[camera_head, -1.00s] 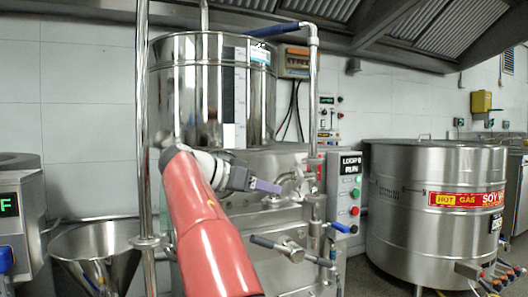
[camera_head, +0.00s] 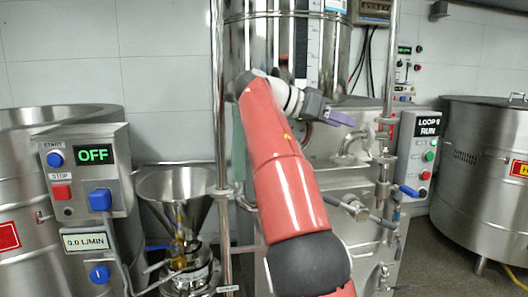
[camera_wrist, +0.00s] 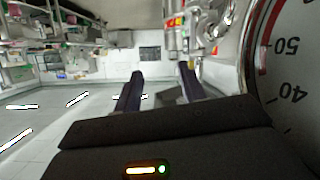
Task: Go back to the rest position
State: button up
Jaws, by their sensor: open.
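My gripper (camera_head: 342,118) is at the end of my raised red arm, in front of the steel machine body below the tall polished tank (camera_head: 262,50). In the wrist view its two dark fingers (camera_wrist: 160,82) stand apart with nothing between them. A large round gauge face (camera_wrist: 295,85) with the numbers 40 and 50 fills the right side of that view, close beside my gripper. I cannot tell whether they touch.
A control box reading OFF (camera_head: 90,170) is at the left, beside a steel funnel (camera_head: 172,186). A LOOP 8 RUN panel (camera_head: 420,140) and a large steel vessel (camera_head: 485,170) are at the right. Vertical pipes and valve handles (camera_head: 345,207) surround my arm.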

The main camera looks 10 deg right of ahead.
jog(key=s+d+f+n+t+y, duration=0.3)
jog(key=s+f+n+y, duration=0.2)
jog(key=s+f+n, duration=0.25)
jog(key=s+a+f+n+y, duration=0.2)
jog(key=s+a+f+y, duration=0.1)
jog(key=s+a+f, duration=0.2)
jog(key=s+a+f+n+t+y, duration=0.1)
jog(key=s+a+f+n+y, duration=0.2)
jog(key=s+f, duration=0.7)
jog(key=s+a+f+n+y, duration=0.2)
jog(key=s+a+f, duration=0.4)
jog(key=f, duration=0.4)
jog(key=shift+s+a+f+t+y, duration=0.3)
jog(key=shift+s+a+f+y, duration=0.15)
jog(key=shift+s, duration=0.3)
jog(key=shift+r+n, duration=0.1)
jog(key=shift+n, duration=0.15)
jog(key=shift+c, duration=0.4)
dwell(0.6)
